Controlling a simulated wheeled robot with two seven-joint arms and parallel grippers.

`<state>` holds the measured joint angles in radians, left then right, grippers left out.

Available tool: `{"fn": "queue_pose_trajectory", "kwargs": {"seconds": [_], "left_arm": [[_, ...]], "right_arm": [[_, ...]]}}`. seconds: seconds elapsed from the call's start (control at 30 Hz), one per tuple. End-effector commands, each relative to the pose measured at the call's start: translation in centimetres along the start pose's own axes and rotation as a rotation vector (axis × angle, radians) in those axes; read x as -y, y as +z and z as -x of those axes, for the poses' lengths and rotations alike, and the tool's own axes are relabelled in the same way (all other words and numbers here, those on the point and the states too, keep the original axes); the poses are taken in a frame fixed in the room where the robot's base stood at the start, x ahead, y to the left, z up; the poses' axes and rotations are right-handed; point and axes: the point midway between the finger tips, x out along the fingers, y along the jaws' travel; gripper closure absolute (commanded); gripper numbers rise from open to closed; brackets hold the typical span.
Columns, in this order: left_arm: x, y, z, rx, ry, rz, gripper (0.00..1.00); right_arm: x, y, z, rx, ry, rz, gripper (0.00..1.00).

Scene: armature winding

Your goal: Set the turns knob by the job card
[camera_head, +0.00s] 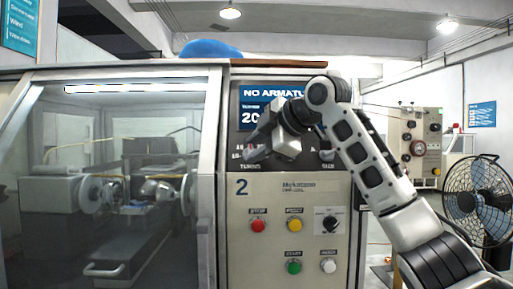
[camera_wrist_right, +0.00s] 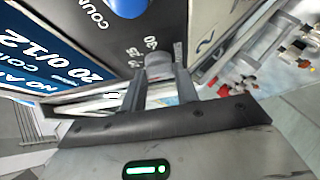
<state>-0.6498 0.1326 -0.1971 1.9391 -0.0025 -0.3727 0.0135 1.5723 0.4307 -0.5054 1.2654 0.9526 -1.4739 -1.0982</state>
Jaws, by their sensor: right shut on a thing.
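The winding machine's control panel (camera_head: 290,215) fills the middle of the head view. Its blue screen (camera_head: 256,117) reads "NO ARMATU…" and a turns figure starting with "20"; my right arm covers the rest. My right gripper (camera_head: 260,146) is in front of the turns dial. In the right wrist view, my right gripper (camera_wrist_right: 160,82) is shut on the grey turns knob (camera_wrist_right: 158,66), with a finger on each side. Scale marks, seemingly 25 and 30, show beside it. The knob's pointer cannot be made out. I cannot identify a job card. My left gripper is out of view.
Below are a red button (camera_head: 258,226), yellow button (camera_head: 295,226), green button (camera_head: 294,267), white button (camera_head: 328,265) and black selector (camera_head: 330,224). A glazed door (camera_head: 110,180) covers the winding bay at left. A fan (camera_head: 478,200) stands at right.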

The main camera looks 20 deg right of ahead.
Motion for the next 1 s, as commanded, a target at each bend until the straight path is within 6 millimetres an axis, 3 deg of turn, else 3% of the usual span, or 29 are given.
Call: {"fn": "queue_pose_trajectory", "kwargs": {"seconds": [0.5,0.53,0.6,1.0], "left_arm": [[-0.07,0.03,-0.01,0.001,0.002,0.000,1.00],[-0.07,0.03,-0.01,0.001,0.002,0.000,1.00],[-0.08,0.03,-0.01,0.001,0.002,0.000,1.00],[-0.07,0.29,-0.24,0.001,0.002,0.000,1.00]], "right_arm": [[-0.06,-0.02,0.02,0.001,-0.009,0.015,0.93],[-0.06,-0.02,0.02,0.001,-0.009,0.015,0.61],[-0.05,-0.02,0.02,0.001,-0.009,0.015,0.48],[-0.04,0.07,0.93,0.001,-0.006,0.014,0.48]]}}
